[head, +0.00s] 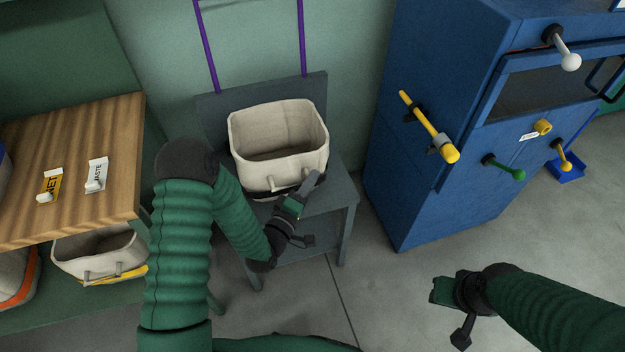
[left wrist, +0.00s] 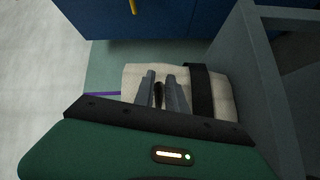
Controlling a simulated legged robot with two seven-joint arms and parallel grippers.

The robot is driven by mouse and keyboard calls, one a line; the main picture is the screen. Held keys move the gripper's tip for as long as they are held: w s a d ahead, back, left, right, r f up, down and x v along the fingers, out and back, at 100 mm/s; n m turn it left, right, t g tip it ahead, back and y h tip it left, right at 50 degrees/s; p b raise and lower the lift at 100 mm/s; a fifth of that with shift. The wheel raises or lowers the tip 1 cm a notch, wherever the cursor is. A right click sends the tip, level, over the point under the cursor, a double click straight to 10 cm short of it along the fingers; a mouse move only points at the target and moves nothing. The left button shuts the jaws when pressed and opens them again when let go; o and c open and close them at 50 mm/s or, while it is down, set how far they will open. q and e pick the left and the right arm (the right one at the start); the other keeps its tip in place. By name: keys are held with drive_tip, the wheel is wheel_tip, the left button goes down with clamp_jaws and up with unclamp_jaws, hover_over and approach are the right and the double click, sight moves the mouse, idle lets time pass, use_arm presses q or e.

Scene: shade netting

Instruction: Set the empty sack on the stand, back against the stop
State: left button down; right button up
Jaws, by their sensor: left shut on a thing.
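The empty beige sack (head: 278,135) stands upright and open over the grey stand (head: 338,192), in front of its upright back board, the stop (head: 313,92). I cannot tell whether its back touches the board or its base rests fully on the stand. My left gripper (head: 312,184) is at the sack's near lower side, shut on a small dark handle. In the left wrist view the fingers (left wrist: 161,88) close around this handle against the sack (left wrist: 222,100), beside a black band. My right gripper (head: 442,289) is away over the floor at lower right; its jaws are unclear.
A blue cabinet (head: 415,185) with several coloured levers stands right of the stand. A wooden table (head: 110,150) with two labelled tags is at left. Another beige sack (head: 100,252) sits below it. Purple straps (head: 302,40) hang behind the stand. Floor between stand and right gripper is clear.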

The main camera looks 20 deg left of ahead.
use_arm(q)
drive_tip(key=c, duration=1.4)
unclamp_jaws()
drive_tip(key=shift+w+a+f, duration=0.1)
drive_tip(key=shift+w+f, duration=0.1)
drive_tip(key=shift+f, duration=0.05)
drive_tip(key=shift+o, duration=0.2)
drive_tip(key=shift+s+r, duration=0.1)
drive_tip(key=shift+r, duration=0.05)
drive_tip(key=shift+d, duration=0.2)
